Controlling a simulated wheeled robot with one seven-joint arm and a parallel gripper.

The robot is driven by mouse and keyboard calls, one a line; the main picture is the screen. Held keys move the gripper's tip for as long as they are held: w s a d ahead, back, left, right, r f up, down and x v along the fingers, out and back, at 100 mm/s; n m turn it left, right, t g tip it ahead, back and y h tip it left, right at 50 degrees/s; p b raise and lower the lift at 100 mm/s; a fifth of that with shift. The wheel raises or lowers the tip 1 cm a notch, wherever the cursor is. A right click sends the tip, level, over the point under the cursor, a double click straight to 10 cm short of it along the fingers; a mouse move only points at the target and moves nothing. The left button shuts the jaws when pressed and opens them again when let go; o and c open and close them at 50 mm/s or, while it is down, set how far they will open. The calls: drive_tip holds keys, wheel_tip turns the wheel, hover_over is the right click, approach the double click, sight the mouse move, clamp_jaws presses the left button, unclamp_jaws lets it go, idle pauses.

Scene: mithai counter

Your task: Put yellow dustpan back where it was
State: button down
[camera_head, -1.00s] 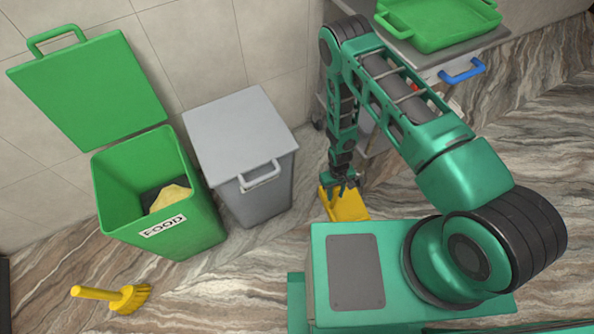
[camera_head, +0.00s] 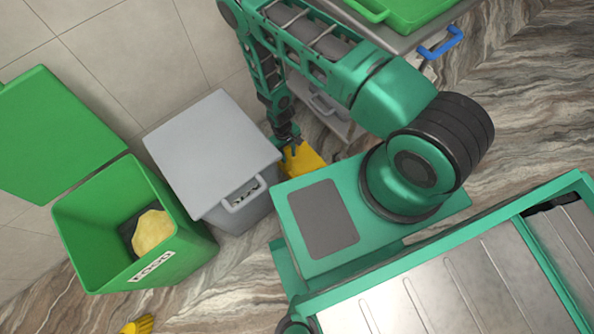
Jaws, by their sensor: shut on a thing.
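The yellow dustpan (camera_head: 305,157) is low near the floor, between the grey bin and my own green base. My gripper (camera_head: 288,142) is at the dustpan's far end, shut on it. The fingers are small and dark here, and part of the dustpan is hidden by the gripper and my base. I cannot tell whether the dustpan touches the floor.
The grey bin (camera_head: 210,150), lid down, stands just left of the dustpan. Left of it is an open green FOOD bin (camera_head: 185,245) holding a yellow lump (camera_head: 152,231). A yellow brush (camera_head: 138,326) shows at the bottom edge. A counter with a green tray (camera_head: 410,14) stands behind my arm.

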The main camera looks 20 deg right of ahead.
sight(288, 170)
drive_tip(key=shift+a, duration=0.3)
wheel_tip(288, 170, down, 10)
drive_tip(key=shift+a, duration=0.1)
idle(0.4)
drive_tip(key=c, duration=1.4)
unclamp_jaws()
drive_tip(key=shift+o, duration=0.3)
wheel_tip(288, 170, up, 12)
drive_tip(key=w, duration=0.1)
drive_tip(key=shift+w+a, duration=0.25)
